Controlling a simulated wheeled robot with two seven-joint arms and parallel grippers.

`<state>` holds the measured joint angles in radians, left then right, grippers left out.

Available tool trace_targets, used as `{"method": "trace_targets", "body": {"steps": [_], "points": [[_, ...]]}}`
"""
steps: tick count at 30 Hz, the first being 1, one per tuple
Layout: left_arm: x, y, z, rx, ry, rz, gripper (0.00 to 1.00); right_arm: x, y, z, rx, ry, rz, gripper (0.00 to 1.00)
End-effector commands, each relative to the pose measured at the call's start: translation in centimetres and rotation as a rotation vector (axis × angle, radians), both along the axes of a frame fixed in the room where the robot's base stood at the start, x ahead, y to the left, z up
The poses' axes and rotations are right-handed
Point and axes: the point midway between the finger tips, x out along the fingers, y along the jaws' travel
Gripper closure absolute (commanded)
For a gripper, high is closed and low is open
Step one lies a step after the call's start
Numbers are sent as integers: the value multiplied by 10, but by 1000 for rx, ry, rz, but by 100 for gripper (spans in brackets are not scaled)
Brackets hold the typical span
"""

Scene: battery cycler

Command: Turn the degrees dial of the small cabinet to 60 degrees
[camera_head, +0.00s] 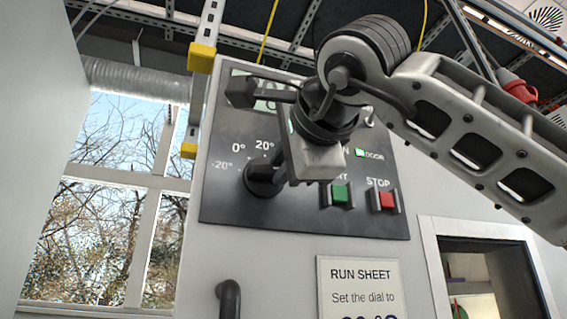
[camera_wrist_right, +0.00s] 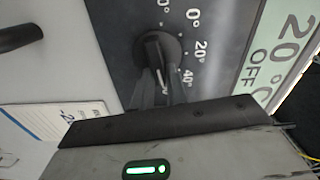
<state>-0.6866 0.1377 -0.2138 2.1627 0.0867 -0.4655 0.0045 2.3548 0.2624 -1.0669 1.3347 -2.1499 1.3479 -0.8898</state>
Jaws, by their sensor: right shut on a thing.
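The degrees dial (camera_head: 258,180) is a black round knob on the dark control panel (camera_head: 230,208) of the cabinet. It also shows in the right wrist view (camera_wrist_right: 172,45), with marks 0°, 20° and 40° beside it. My right gripper (camera_head: 272,177) is at the dial, its fingers (camera_wrist_right: 157,82) shut on the knob. A pale line shows on the knob between the fingers; which mark it points at I cannot tell. My right gripper hides the marks right of 20° in the head view. My left gripper is not in view.
Green START (camera_head: 340,194) and red STOP (camera_head: 387,200) buttons sit right of the dial. A display (camera_wrist_right: 283,55) reads 20° and OFF. A run sheet (camera_head: 360,275) hangs below, its figure cut off. A dark handle (camera_head: 229,300) stands out at lower left.

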Motion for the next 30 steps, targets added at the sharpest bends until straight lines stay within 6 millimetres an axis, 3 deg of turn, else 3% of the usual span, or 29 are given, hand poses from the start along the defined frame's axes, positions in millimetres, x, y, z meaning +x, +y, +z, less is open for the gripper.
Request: {"method": "trace_targets", "body": {"steps": [10,11,12,13,23,30], "points": [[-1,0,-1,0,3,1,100,0,0,0,8,2,0,100],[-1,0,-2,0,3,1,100,0,0,0,8,2,0,80],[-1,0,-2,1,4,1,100,0,0,0,8,2,0,69],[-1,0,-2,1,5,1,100,0,0,0,7,2,0,64],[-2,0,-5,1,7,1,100,-2,-1,0,5,2,0,64],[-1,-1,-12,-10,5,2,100,-38,-13,-1,7,-4,1,64]]}}
